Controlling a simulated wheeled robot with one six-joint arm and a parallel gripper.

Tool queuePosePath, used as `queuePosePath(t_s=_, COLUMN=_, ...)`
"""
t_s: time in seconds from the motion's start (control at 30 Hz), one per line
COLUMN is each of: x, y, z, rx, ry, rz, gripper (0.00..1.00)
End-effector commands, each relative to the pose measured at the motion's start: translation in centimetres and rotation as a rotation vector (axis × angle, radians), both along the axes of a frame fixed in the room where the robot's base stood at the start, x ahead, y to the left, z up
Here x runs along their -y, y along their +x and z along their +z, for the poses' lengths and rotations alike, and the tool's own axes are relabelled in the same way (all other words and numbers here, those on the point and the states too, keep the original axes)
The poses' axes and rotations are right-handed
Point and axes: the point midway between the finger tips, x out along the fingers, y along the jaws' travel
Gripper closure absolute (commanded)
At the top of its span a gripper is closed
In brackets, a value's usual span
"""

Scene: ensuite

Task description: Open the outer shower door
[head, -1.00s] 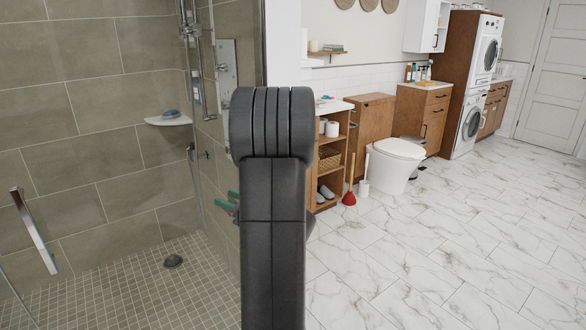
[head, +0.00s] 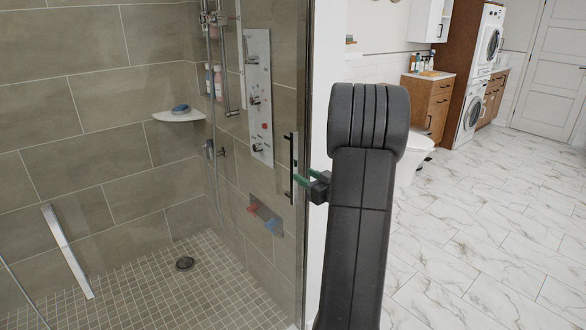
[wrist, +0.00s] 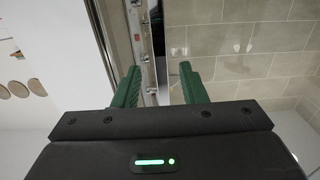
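The glass shower door pane runs in front of the tiled shower, with its metal edge (head: 306,120) beside the white wall end. A slim dark vertical handle (head: 291,165) shows near that edge. My gripper (head: 303,178) has green fingers that reach left to the handle's height, very close to it. In the wrist view, the two fingers (wrist: 160,67) are spread apart, with a narrow vertical bar visible between or behind them. I cannot tell whether they touch it.
Inside the shower are a corner shelf (head: 179,115), a shower panel (head: 258,95) and a floor drain (head: 185,264). A toilet (head: 415,155), partly behind my arm, and a wooden cabinet (head: 428,105) stand at the right. The marble floor (head: 480,250) there is clear.

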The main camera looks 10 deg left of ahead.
Motion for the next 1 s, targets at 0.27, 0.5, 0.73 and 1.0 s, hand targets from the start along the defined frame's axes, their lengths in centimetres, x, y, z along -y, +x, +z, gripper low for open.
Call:
queuePosePath(t_s=0.27, x=-3.9, y=3.0, z=0.0, rx=0.000, ry=0.000, rz=0.002, gripper=0.62)
queuePosePath(t_s=0.5, x=-5.0, y=3.9, z=0.0, rx=0.000, ry=0.000, rz=0.000, gripper=0.62)
queuePosePath(t_s=0.73, x=-5.0, y=3.9, z=0.0, rx=0.000, ry=0.000, rz=0.000, gripper=0.62)
queuePosePath(t_s=1.0, x=-5.0, y=3.9, z=0.0, rx=0.000, ry=0.000, rz=-0.001, gripper=1.00)
